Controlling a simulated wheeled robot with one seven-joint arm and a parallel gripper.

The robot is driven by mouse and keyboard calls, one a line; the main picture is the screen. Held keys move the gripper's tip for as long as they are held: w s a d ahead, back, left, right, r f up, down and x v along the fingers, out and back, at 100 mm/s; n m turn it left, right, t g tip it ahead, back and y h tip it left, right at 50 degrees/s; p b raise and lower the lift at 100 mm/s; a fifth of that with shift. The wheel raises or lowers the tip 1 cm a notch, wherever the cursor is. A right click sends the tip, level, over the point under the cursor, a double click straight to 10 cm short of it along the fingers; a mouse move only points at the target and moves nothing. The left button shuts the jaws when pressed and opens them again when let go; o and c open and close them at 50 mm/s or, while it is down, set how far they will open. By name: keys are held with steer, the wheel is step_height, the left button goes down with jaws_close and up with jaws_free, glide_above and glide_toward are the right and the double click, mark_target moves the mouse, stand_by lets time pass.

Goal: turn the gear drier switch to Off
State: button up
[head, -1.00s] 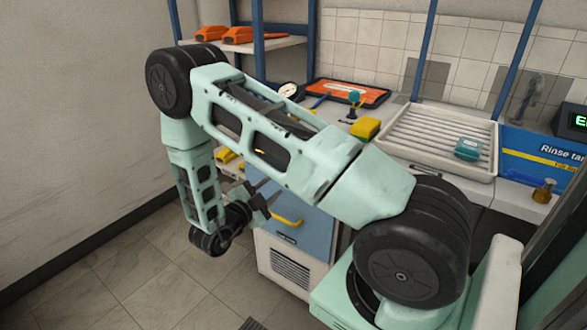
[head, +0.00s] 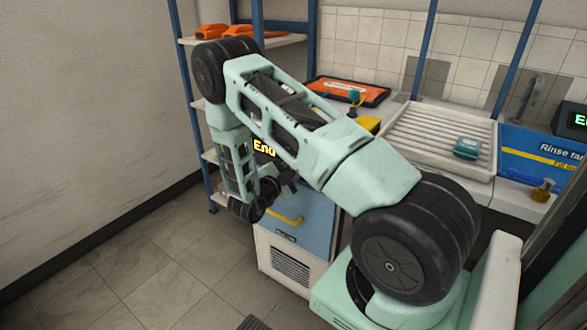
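The drier looks to be the blue-fronted cabinet (head: 318,222) under the counter, with a yellow handle (head: 285,217) and a vented pale panel below. A display (head: 264,148) reading "End" in yellow shows through and beside my arm. I cannot make out the switch; my arm covers much of the upper front. My gripper (head: 284,183) is small and dark, at the upper left of the blue front, above the handle. Its fingers blend with the dark wrist, so I cannot tell whether they are open or touching anything.
A shelf rack (head: 205,103) with orange tools (head: 212,31) stands behind my arm. The counter holds an orange-faced case (head: 347,91), a yellow block (head: 368,123), a ribbed white tray (head: 437,138) with a teal item (head: 467,148), and a blue rinse sign (head: 540,152). The floor at left is clear.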

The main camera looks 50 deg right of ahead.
jaws_close()
steer(key=shift+n, duration=0.4)
steer(key=n, duration=0.2)
steer(key=shift+a+n+p, duration=0.1)
steer(key=shift+n+p, duration=0.2)
steer(key=shift+p, duration=0.05)
steer(key=n+p, duration=0.1)
steer(key=n, duration=0.3)
steer(key=shift+n, duration=0.3)
steer(key=n+p, duration=0.1)
steer(key=n, duration=0.5)
steer(key=shift+s, duration=0.1)
steer(key=n+p, duration=0.1)
steer(key=n, duration=0.5)
steer(key=shift+f, duration=0.1)
